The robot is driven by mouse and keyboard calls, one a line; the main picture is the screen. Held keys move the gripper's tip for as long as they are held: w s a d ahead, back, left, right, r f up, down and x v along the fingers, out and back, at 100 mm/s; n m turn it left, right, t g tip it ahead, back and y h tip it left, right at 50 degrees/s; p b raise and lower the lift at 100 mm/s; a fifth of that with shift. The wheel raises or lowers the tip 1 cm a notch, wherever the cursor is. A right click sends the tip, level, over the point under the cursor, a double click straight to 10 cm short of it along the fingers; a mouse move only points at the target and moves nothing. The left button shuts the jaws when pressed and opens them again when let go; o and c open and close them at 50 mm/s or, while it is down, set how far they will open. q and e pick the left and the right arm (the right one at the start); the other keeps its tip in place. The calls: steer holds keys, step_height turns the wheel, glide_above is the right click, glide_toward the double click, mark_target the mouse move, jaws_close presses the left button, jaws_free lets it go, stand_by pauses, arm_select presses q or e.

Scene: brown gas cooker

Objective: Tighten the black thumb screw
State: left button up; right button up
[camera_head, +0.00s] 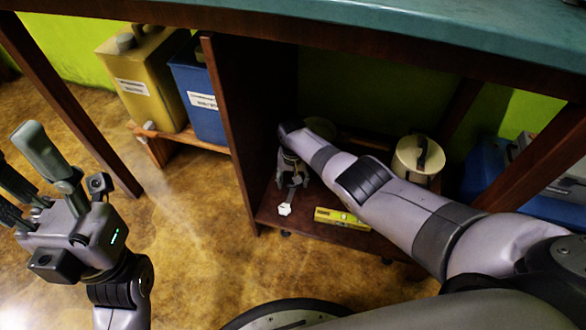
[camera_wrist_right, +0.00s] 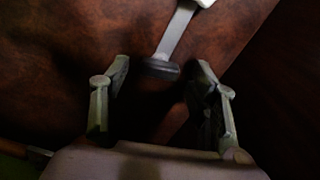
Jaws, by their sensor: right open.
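In the right wrist view a black round piece (camera_wrist_right: 160,69), which looks like the thumb screw, sits at the near end of a grey metal bar (camera_wrist_right: 176,32). My right gripper (camera_wrist_right: 162,66) is open, with one finger on each side of the black piece and visible gaps between. In the head view my right gripper (camera_head: 291,178) reaches down inside the wooden cabinet, by the grey bar (camera_head: 292,192). My arm and gripper hide the screw there. My left gripper (camera_head: 24,165) is raised at the far left, fingers apart and empty.
A white piece (camera_head: 285,209) is at the bar's far end. A yellow box (camera_head: 341,217) and a cream container (camera_head: 418,158) stand on the cabinet floor. A dark wooden side panel (camera_head: 232,130) is close left of my right gripper. The teal top (camera_head: 440,25) overhangs.

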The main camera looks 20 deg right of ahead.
step_height(320, 180, up, 12)
steer(key=shift+f, duration=0.15)
stand_by(0.4)
stand_by(0.4)
